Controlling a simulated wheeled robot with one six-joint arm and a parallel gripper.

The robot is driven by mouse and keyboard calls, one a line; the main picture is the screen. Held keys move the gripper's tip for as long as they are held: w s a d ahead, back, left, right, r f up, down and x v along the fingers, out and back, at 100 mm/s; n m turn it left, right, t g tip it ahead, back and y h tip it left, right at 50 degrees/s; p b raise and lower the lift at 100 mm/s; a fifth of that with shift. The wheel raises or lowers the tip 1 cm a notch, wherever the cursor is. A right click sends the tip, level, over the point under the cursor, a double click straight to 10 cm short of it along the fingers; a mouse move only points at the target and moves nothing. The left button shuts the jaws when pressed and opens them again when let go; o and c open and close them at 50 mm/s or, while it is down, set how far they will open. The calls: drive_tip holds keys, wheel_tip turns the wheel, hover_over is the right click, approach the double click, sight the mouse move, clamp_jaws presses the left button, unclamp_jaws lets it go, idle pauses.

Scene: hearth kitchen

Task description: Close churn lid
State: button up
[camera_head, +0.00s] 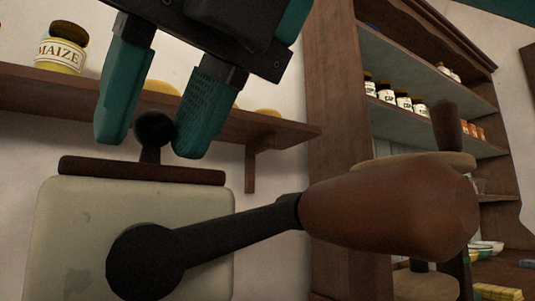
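The churn (75,235) is a cream-coloured body at the lower left, with a black crank and a large brown wooden handle (385,212) in front. Its dark brown lid (140,171) lies flat across the top of the churn, and any gap beneath it is too small to tell. A round black knob (155,129) stands up on the lid. My gripper (158,135) comes down from above with two teal fingers set apart. The knob shows between the fingertips, close to the right finger; I cannot tell if they touch.
A wooden wall shelf (45,95) behind holds a maize jar (62,48) and yellowish items. A tall wooden cabinet (335,110) with small jars stands at the right. The crank handle juts out to the right in front.

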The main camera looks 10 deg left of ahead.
drive_tip(key=shift+w+f, duration=0.1)
drive_tip(key=shift+f, duration=0.15)
drive_tip(key=shift+r, duration=0.15)
drive_tip(key=p+v, duration=1)
drive_tip(key=v, duration=0.7)
drive_tip(key=shift+r, duration=0.25)
drive_tip(key=shift+s+d, duration=0.2)
drive_tip(key=shift+s, duration=0.05)
